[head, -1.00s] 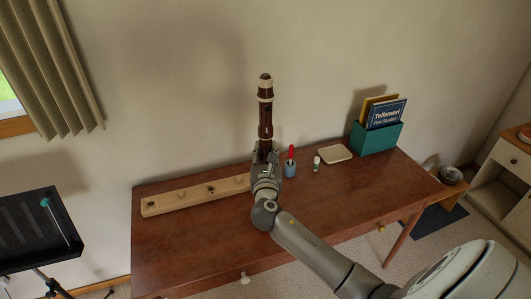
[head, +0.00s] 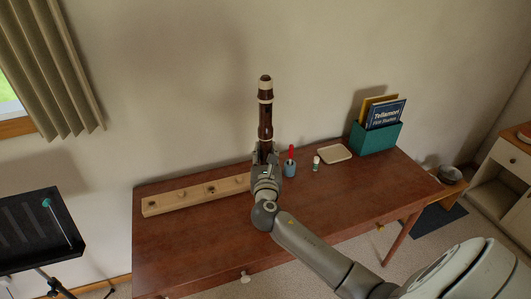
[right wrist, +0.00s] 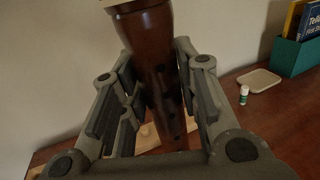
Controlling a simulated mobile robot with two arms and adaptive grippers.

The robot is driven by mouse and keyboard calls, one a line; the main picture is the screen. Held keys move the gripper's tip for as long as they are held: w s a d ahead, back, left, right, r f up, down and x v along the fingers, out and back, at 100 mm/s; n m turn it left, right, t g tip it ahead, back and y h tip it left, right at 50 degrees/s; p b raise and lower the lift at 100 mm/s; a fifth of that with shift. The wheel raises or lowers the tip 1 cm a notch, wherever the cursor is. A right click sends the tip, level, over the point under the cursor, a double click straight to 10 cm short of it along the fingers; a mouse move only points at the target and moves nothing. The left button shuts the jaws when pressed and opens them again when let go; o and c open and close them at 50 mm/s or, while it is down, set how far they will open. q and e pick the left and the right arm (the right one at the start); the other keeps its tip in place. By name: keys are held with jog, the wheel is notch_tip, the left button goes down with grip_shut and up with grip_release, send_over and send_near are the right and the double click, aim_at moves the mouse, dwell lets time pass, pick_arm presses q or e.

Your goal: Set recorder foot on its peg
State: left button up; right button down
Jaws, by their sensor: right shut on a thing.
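A dark brown recorder with cream bands (head: 265,115) stands upright above the table in the head view. My right gripper (head: 264,158) is shut on its lower part. In the right wrist view the brown body of the recorder (right wrist: 157,60) runs between the finger pads of my right gripper (right wrist: 160,95). A pale wooden peg strip (head: 180,202) lies along the back left of the table, with several small round spots on top. Its right end is behind or beside my gripper. The recorder's lower end is hidden in the head view. My left gripper is not in view.
On the brown table (head: 330,195) stand a blue cup with a red item (head: 290,169), a small white-and-green tube (head: 316,164), a cream tray (head: 335,153) and a teal book box (head: 375,138). A black music stand (head: 40,238) is at the left. The table's front is clear.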

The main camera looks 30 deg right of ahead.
aim_at(266, 163)
jog(key=shift+f+b, duration=0.8)
jog(key=shift+f, duration=0.35)
jog(key=shift+p, duration=0.65)
dwell(1.6)
jog(key=shift+f+b, duration=0.45)
jog(key=shift+f, duration=0.25)
dwell(0.4)
jog(key=c, duration=1)
grip_release()
jog(key=v, duration=1.2)
